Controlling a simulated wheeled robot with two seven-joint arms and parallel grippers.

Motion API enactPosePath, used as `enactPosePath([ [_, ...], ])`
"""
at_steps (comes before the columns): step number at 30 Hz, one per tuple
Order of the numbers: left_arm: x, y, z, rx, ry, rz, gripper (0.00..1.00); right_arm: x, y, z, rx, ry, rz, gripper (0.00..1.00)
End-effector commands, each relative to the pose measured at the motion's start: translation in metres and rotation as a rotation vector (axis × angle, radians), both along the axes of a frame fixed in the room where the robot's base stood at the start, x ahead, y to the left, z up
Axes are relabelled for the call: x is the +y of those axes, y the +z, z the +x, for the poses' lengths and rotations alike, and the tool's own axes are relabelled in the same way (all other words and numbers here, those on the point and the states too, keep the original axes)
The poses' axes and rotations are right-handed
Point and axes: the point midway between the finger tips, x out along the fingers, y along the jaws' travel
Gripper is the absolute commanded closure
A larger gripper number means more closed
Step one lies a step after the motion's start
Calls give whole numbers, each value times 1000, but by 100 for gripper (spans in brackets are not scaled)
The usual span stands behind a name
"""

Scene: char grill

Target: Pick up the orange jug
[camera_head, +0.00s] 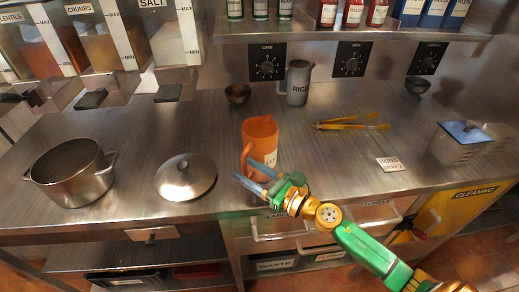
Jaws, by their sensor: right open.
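The orange jug (261,141) stands upright on the steel counter (215,115), near its front middle. Its handle is on its left side and a white label is on its right side. My right gripper (248,172) comes in from the lower right, with its blue-grey fingers spread apart at the front of the jug's lower part. The fingers overlap the handle and base in the picture; I cannot tell whether they touch the jug. My left gripper is not in view.
A pot (72,172) and a lid (186,177) sit on the left. A grey jug (298,83) and a small bowl (238,93) stand behind. Yellow tongs (352,126), a label card (390,164) and a metal container (458,143) lie right. A shelf (340,32) with bottles overhangs the back.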

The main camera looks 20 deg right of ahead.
Motion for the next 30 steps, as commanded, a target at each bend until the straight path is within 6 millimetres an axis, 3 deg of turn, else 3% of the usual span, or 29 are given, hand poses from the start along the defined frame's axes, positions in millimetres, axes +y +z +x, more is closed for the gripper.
enactPosePath([
  [8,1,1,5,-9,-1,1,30,3,-1,5,1,1,0,49],
  [12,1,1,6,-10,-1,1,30,3,-1,5,1,1,0,87],
  [14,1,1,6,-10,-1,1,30,3,-1,5,1,1,0,100],
  [30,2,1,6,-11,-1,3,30,3,-1,5,2,0,1,100],
])
